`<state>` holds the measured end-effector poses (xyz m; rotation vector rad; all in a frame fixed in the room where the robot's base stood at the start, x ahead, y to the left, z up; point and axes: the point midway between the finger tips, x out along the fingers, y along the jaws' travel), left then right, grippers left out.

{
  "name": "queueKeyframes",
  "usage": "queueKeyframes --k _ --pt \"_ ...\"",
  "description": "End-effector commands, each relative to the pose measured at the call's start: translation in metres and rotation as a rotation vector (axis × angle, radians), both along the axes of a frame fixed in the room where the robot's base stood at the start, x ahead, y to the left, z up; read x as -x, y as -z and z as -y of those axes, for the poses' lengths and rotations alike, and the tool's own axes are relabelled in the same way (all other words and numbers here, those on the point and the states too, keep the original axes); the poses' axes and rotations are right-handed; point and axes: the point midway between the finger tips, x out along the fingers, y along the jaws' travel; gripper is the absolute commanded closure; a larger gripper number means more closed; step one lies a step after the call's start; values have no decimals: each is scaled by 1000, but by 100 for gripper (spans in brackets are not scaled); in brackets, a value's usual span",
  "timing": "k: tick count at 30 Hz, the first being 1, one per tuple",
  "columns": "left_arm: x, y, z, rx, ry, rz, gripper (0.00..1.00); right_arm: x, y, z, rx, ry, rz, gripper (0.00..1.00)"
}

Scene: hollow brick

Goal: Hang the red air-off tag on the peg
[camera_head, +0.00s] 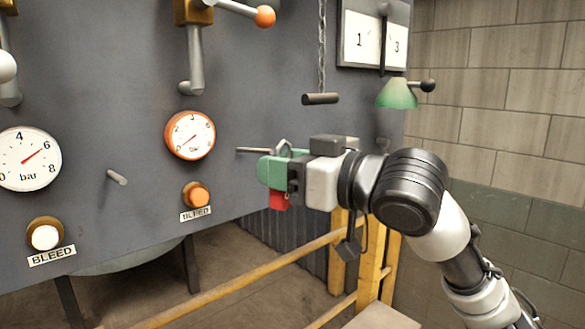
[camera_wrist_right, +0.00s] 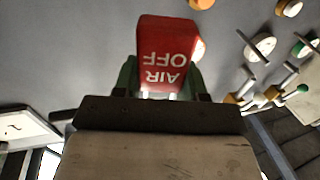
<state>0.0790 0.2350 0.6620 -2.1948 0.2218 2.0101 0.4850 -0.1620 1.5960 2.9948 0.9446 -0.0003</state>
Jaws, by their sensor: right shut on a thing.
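My right gripper (camera_head: 272,172) has green fingers and is shut on the red air-off tag (camera_head: 279,201), in front of the grey panel. The tag's lower part hangs below the fingers in the head view. In the right wrist view the tag (camera_wrist_right: 166,50) stands out beyond the fingers (camera_wrist_right: 163,90), its words "AIR OFF" upside down. A thin grey peg (camera_head: 252,150) shows just left of the gripper's top. A small metal loop (camera_head: 283,146) shows above the fingers, near the peg's right part. I cannot tell whether loop and peg touch. My left gripper is not in view.
An orange-rimmed gauge (camera_head: 190,135) and an orange bleed button (camera_head: 197,195) are left of the gripper. A chain with a dark bar (camera_head: 320,99) hangs above it. A green cone-shaped part (camera_head: 397,93) is at upper right. A yellow rail (camera_head: 240,283) runs below.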

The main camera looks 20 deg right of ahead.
Motion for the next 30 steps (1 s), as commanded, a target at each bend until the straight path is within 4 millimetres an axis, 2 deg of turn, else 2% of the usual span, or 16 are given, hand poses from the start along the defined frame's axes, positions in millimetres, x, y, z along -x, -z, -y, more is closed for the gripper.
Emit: queueKeyframes --k 21,30 --pt "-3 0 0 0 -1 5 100 -41 4 -15 -1 -1 -1 85" --pt "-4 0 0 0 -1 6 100 -50 11 -18 -1 -1 1 85"
